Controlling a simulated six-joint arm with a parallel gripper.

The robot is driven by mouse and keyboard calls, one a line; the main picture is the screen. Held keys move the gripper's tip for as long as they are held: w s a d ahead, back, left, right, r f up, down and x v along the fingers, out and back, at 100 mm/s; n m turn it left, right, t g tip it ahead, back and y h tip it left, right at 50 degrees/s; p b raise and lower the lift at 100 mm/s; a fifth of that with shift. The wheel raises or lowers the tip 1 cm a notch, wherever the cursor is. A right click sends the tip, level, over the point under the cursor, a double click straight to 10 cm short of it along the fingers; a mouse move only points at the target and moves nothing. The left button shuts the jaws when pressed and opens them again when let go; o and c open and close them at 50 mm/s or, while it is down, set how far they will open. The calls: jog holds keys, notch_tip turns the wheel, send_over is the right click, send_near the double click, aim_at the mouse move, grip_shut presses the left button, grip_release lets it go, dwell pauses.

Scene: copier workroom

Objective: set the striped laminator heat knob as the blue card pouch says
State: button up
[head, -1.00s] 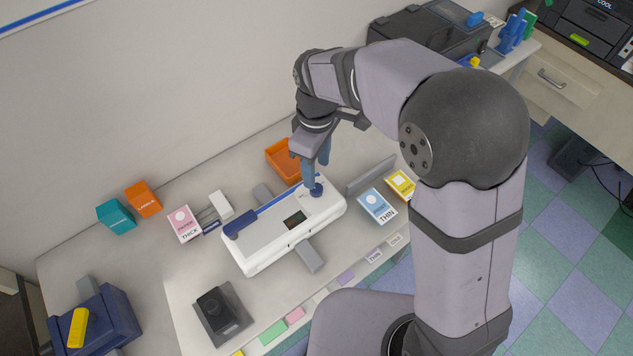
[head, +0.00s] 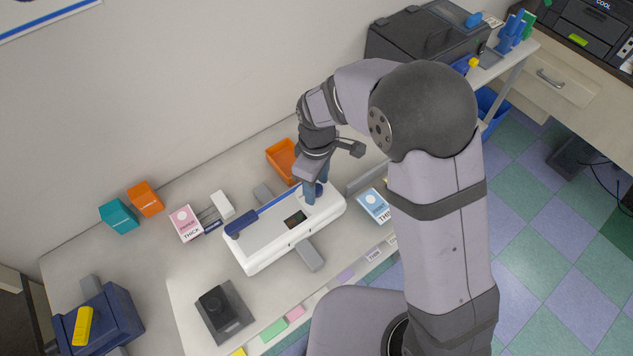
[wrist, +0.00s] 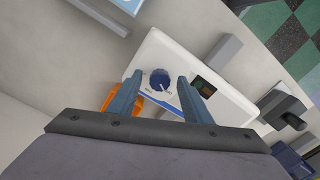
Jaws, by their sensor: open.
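The white laminator (head: 262,238) with a blue stripe lies on the table. Its blue heat knob (wrist: 160,76) shows in the wrist view, with small marks beside it too small to read surely. A pale pointer mark seems to face the lower edge of that picture. My gripper (wrist: 160,82) is open, its two blue fingers on either side of the knob, with gaps showing. In the head view my gripper (head: 315,194) is over the laminator's right end and partly hides the knob. The blue card pouch (head: 375,206), reading THIN, stands right of the laminator.
A pink THICK pouch (head: 185,222) stands left of the laminator. An orange tray (head: 281,160) is behind it. A black device on a grey plate (head: 236,322) lies in front left. Teal (head: 119,216) and orange (head: 146,198) boxes stand near the wall.

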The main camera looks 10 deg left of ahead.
jog(key=c, duration=1.1)
jog(key=shift+o, duration=0.2)
jog(key=shift+m, duration=0.3)
jog(key=m+p, duration=0.1)
jog(key=m, duration=0.4)
jog(key=shift+r, duration=0.1)
jog(key=m+p, duration=0.1)
jog(key=m, duration=0.5)
jog(key=shift+w, duration=0.1)
jog(key=o, duration=1.1)
jog(key=shift+c, duration=0.2)
